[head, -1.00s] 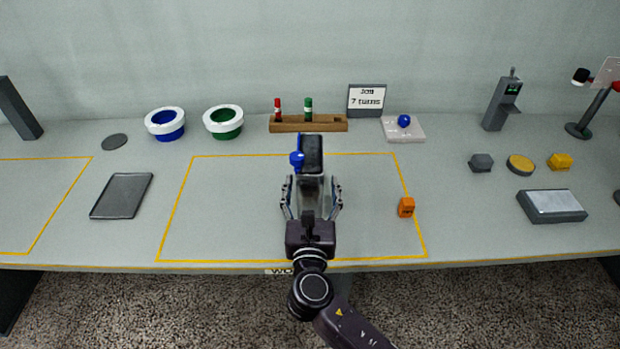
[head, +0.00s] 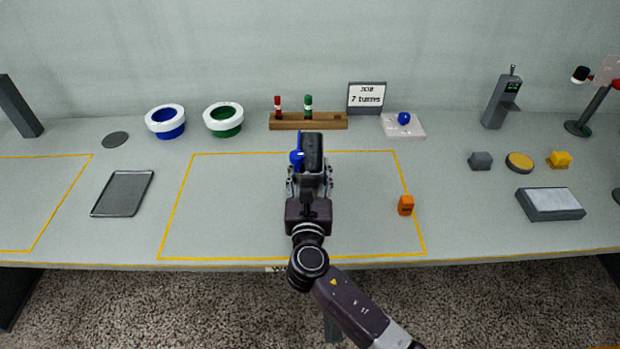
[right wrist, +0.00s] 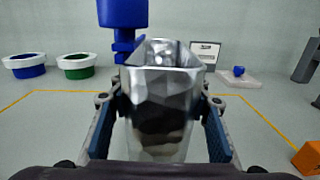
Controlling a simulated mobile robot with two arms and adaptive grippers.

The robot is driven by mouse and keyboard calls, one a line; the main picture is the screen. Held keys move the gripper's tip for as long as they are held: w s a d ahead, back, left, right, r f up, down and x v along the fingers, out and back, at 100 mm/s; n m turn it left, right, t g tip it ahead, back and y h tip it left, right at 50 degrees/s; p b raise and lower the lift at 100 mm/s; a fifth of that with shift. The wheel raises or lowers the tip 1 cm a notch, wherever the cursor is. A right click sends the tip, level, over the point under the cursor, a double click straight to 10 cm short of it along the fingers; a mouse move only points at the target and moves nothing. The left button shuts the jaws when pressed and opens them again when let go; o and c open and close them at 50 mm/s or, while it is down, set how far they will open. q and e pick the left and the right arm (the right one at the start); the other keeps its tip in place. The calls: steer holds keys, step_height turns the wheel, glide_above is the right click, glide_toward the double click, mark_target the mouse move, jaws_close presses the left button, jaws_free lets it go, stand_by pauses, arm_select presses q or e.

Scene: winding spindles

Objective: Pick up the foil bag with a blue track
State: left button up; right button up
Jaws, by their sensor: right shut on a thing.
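The foil bag (right wrist: 160,105) is silver, shiny and faceted, with an open-looking rim at its top. It stands between the two fingers of my right gripper (right wrist: 160,118), which is shut on its sides. In the head view the bag looks dark (head: 313,148) and sits just beyond my right gripper (head: 310,176). A blue part (right wrist: 122,28), likely the blue track, stands at the bag's upper left; it shows also in the head view (head: 296,158). Whether the bag touches the table is hidden. My left gripper is out of view.
Behind stand a wooden rack (head: 308,121) with red and green pieces, blue (head: 165,122) and green (head: 223,119) bins with white rims, and a "7 turns" sign (head: 366,97). A dark tray (head: 122,194) lies left.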

steer(key=shift+c, duration=1.2)
steer(key=shift+r, duration=0.15)
step_height(320, 180, up, 20)
steer(key=p, duration=0.2)
steer(key=shift+p, duration=0.3)
step_height(320, 180, down, 19)
steer(key=b, duration=0.8)
steer(key=shift+f+b, duration=0.45)
steer(key=shift+f, duration=0.25)
stand_by(1.0)
